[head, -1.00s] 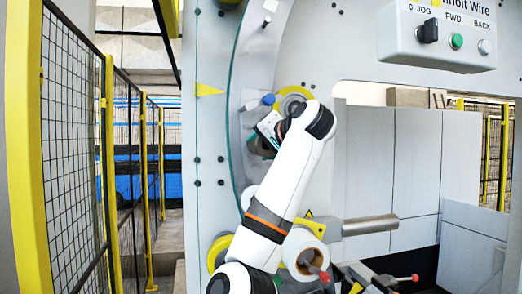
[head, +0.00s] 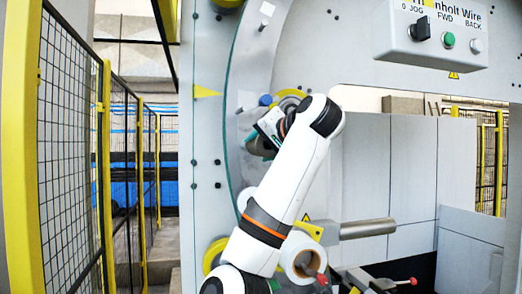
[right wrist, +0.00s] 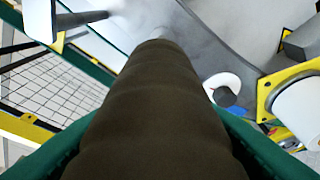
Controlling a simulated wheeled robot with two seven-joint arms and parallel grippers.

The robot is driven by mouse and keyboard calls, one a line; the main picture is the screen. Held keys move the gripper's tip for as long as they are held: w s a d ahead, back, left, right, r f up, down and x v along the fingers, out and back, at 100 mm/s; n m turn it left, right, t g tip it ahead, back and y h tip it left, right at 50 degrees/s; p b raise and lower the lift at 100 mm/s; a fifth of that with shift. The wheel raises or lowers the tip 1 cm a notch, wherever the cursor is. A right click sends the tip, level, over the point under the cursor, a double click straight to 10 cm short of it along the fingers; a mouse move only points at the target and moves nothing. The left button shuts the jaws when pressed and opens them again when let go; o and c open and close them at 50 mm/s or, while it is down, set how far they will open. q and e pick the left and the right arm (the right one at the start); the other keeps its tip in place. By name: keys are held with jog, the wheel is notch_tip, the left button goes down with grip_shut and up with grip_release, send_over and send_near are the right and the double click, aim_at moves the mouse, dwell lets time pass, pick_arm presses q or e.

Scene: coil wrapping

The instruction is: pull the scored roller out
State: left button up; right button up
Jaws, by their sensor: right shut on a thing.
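In the right wrist view a thick dark brown roller (right wrist: 155,115) with shallow bands around it fills the middle. It points away from me toward a thin pale shaft at its far end. The green fingers of my right gripper (right wrist: 150,150) lie along both sides of it, shut on it. In the head view my right gripper (head: 260,141) is at the curved grey track of the machine, below a blue-capped part (head: 265,100). My wrist and arm hide most of the roller there. My left gripper is not in view.
A yellow-and-grey ring (head: 291,99) sits just behind my wrist. Below are a white roll (head: 303,254), a steel bar (head: 367,229) and red-tipped levers. A control box (head: 432,35) hangs at upper right. A mesh fence (head: 73,150) stands left.

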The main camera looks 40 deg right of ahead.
jog(key=shift+s+a+b, duration=0.25)
jog(key=shift+s, duration=0.25)
jog(key=shift+s+a+b, duration=0.25)
jog(key=shift+s, duration=0.25)
